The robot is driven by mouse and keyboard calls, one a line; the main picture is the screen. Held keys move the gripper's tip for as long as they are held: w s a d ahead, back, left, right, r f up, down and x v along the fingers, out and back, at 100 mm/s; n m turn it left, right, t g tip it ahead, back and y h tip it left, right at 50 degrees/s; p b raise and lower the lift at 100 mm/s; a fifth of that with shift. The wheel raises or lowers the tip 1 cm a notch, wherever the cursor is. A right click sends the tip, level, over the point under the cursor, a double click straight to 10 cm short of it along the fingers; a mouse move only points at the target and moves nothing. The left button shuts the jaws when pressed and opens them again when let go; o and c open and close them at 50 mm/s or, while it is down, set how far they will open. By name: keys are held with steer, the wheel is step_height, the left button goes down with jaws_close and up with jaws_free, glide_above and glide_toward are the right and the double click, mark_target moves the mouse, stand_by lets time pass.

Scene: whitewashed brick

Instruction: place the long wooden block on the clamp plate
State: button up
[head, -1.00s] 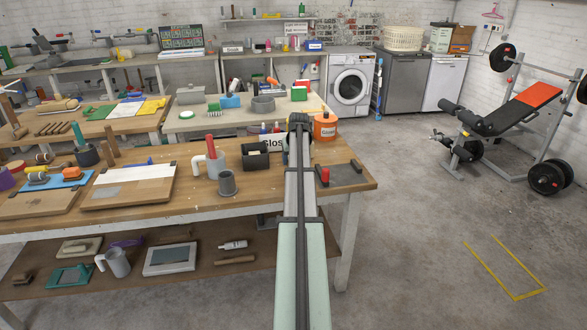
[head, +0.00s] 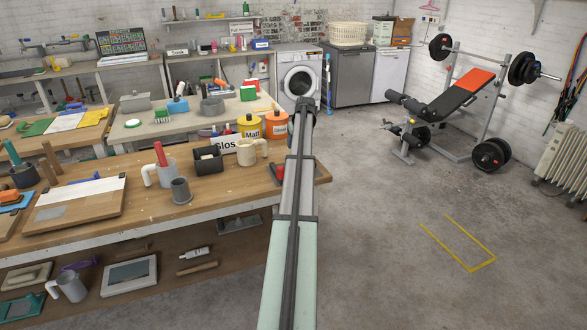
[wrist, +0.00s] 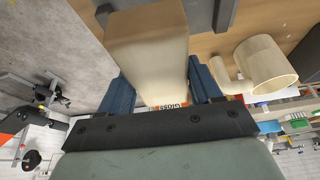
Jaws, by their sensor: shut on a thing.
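The long wooden block (wrist: 148,55), pale tan, is between the blue fingers of my gripper (wrist: 160,82) in the wrist view, and the fingers are shut on it. Its near end fills the top middle of that view. I cannot tell the gap between block and plate.
The mug also shows in the wrist view (wrist: 266,66). Floor right of the workbench is clear around a yellow outline.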

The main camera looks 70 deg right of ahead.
steer(key=shift+w+d+r+n+t+y, duration=0.2)
steer(key=shift+w+d+n+t+y, duration=0.1)
steer(key=shift+w+d+n, duration=0.5)
steer(key=shift+w+a+n+y, duration=0.15)
steer(key=shift+a+n, duration=0.05)
steer(key=shift+n, duration=0.35)
steer(key=shift+w+a+n+y, duration=0.1)
steer(key=shift+a+n+y, duration=0.1)
steer(key=shift+n, duration=0.35)
steer(key=shift+a+f+n+t, duration=0.15)
steer(key=shift+n+t, duration=0.15)
steer(key=shift+n, duration=0.3)
steer(key=shift+f, duration=4.85)
steer(key=shift+f, duration=0.15)
steer(key=o, duration=1.2)
steer(key=shift+c, duration=0.2)
steer(key=v, duration=1.2)
